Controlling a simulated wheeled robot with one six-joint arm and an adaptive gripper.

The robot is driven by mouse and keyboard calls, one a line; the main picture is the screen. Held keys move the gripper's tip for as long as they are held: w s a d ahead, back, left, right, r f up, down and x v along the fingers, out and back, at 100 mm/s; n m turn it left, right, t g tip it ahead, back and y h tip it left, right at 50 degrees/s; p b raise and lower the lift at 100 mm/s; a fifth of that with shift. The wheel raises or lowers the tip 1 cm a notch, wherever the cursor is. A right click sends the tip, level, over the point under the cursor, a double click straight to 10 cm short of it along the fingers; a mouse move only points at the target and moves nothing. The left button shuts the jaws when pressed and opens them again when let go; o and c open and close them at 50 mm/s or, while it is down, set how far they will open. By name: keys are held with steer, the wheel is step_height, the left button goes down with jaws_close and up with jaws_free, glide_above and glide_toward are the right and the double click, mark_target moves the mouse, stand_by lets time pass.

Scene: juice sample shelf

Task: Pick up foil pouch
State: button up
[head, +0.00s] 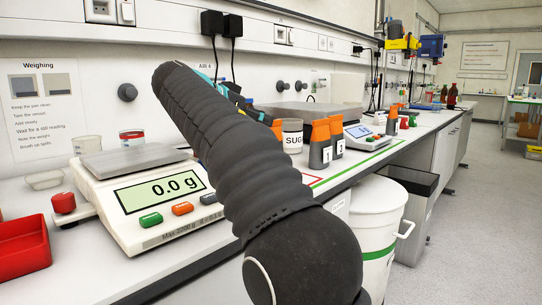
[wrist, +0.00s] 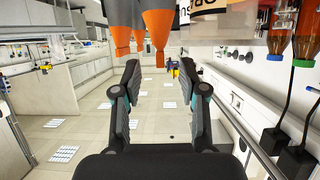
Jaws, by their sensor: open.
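I cannot make out a foil pouch in either view. My gripper (wrist: 160,75) is open in the wrist view, with its two dark fingers apart and nothing between them. In the head view my dark arm crosses the middle of the picture. Only small dark and teal parts of my gripper (head: 232,93) show behind it, over the bench, and the arm hides part of the bench there. The wrist picture looks upside down, with orange-tipped bottles (wrist: 158,30) along its top edge, beyond the fingers.
A scale (head: 150,203) reading 0.0 g and a red tray (head: 22,245) stand at the bench's left. A jar marked SUG (head: 292,138), orange-and-grey bottles (head: 320,150) and another scale (head: 366,137) stand farther along. A white bin (head: 378,222) stands before the bench. The floor at right is clear.

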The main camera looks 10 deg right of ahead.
mark_target(277, 126)
steer(key=shift+x, duration=3.9)
steer(key=shift+c, duration=0.2)
jaws_close()
